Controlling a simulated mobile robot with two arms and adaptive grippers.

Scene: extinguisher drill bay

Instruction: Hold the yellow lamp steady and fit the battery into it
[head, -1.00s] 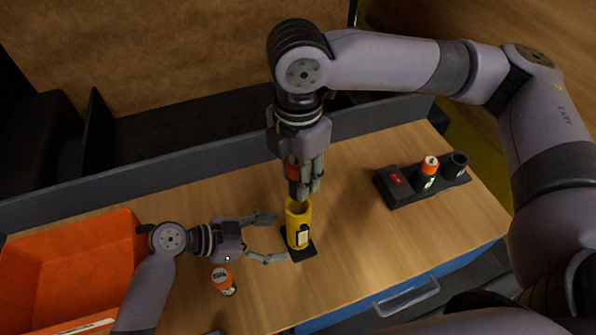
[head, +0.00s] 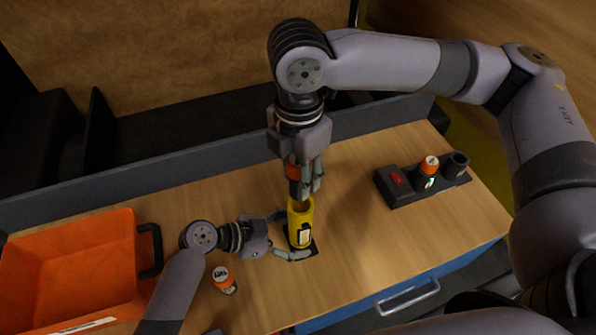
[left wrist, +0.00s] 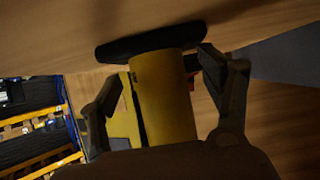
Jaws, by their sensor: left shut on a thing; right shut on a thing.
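The yellow lamp (head: 300,222) stands upright on a small black base plate (head: 307,250), its open top facing up. My left gripper (head: 289,236) is shut on the lamp from the left, one finger on each side. In the left wrist view the lamp's yellow body (left wrist: 165,95) sits between the fingers. My right gripper (head: 307,187) points down and is shut on a battery (head: 292,172) with an orange band and a dark lower end. The battery is just over the lamp's mouth. Whether its tip is inside the rim I cannot tell; the fingers partly hide it.
An orange bin (head: 70,262) is at the left. A black charger (head: 397,190) at the right holds another battery (head: 428,169) beside an empty socket (head: 457,164). A grey ledge (head: 370,122) runs along the back.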

